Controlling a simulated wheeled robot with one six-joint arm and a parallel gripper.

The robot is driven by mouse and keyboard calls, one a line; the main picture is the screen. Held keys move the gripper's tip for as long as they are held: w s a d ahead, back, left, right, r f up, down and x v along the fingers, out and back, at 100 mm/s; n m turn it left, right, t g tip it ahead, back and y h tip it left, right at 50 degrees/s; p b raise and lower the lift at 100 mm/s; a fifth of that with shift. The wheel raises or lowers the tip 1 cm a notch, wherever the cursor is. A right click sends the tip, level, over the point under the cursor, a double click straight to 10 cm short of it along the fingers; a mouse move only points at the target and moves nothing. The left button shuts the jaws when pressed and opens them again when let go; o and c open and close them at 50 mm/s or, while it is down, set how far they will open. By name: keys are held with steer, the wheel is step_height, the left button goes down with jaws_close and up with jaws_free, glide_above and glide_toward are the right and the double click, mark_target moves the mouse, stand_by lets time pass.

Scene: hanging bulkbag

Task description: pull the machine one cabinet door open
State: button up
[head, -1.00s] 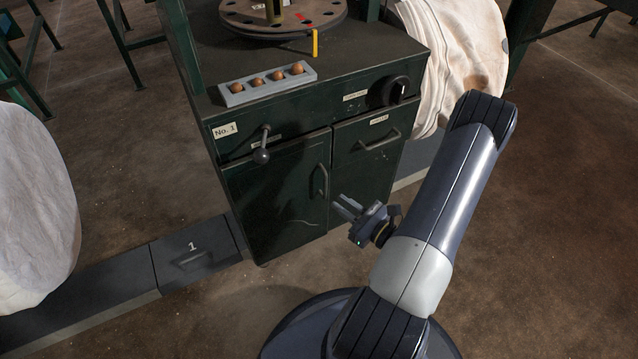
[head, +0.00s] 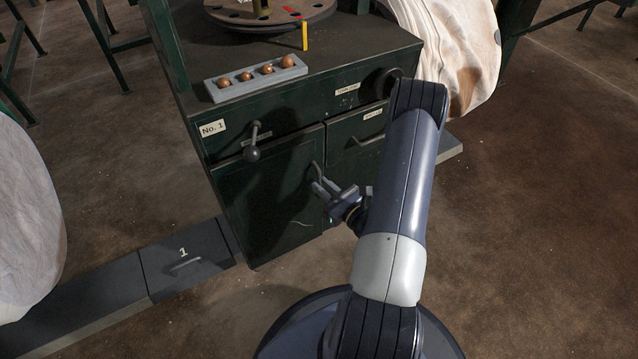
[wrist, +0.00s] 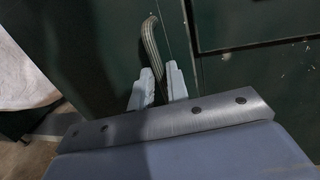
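The machine one cabinet door (head: 265,205) is a dark green panel below the "No. 1" label and looks shut in the head view. Its curved bar handle (head: 315,172) is upright near the door's right edge. My gripper (head: 322,184) is at the handle's lower part. In the wrist view, the handle (wrist: 150,42) runs down between the two pale fingers of my gripper (wrist: 160,76). The fingers are apart, one on each side of the bar. The handle's lower end is hidden behind the fingers and gripper body.
A ball-ended lever (head: 253,145) sticks out above the door. A drawer (head: 358,135) is to the right. A tray of brown balls (head: 256,78) stands on the cabinet top. A low grey unit marked 1 (head: 185,262) lies at lower left. The floor in front is open.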

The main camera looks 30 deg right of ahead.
steer(key=shift+x, duration=1.1)
steer(key=shift+c, duration=0.3)
jaws_close()
